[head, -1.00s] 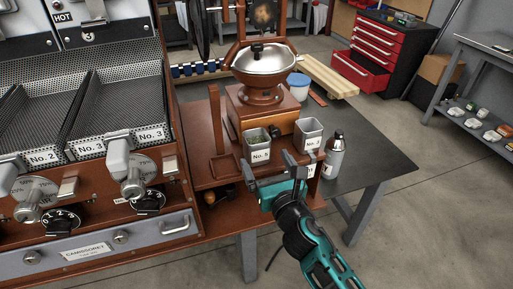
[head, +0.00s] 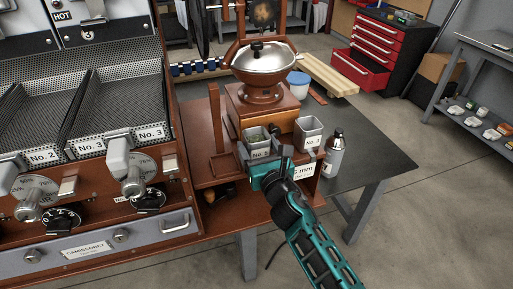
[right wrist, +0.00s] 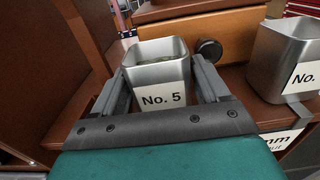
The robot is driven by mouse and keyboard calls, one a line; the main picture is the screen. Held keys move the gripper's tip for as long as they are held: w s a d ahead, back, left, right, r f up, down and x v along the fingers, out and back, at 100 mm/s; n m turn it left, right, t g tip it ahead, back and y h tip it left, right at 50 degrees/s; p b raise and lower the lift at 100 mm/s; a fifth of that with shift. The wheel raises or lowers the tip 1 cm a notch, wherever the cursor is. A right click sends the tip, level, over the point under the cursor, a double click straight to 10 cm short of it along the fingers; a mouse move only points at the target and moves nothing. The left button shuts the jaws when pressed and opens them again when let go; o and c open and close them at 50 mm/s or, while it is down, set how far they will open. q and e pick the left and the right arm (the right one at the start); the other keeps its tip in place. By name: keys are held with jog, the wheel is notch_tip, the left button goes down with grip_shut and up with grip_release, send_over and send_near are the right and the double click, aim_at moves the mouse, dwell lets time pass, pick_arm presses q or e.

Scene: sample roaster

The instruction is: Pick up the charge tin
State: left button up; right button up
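Two square metal tins stand side by side on the brown wooden stand. The left tin (head: 256,143), labelled "No. 5" in the right wrist view (right wrist: 160,75), has greenish contents inside. The second tin (head: 308,134) stands to its right; its number is cut off in the right wrist view (right wrist: 283,60). Neither label says "charge". My right gripper (head: 265,152) is open, its fingers on either side of the No. 5 tin; I cannot tell whether they touch it. My left gripper is not in view.
A grinder (head: 264,64) with a wooden base (head: 262,110) stands right behind the tins. A bottle (head: 333,154) stands at the right on the dark table (head: 365,155). The roaster panel (head: 90,235) is on the left. A white label is below the tins.

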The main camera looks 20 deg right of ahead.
jog(key=c, duration=0.8)
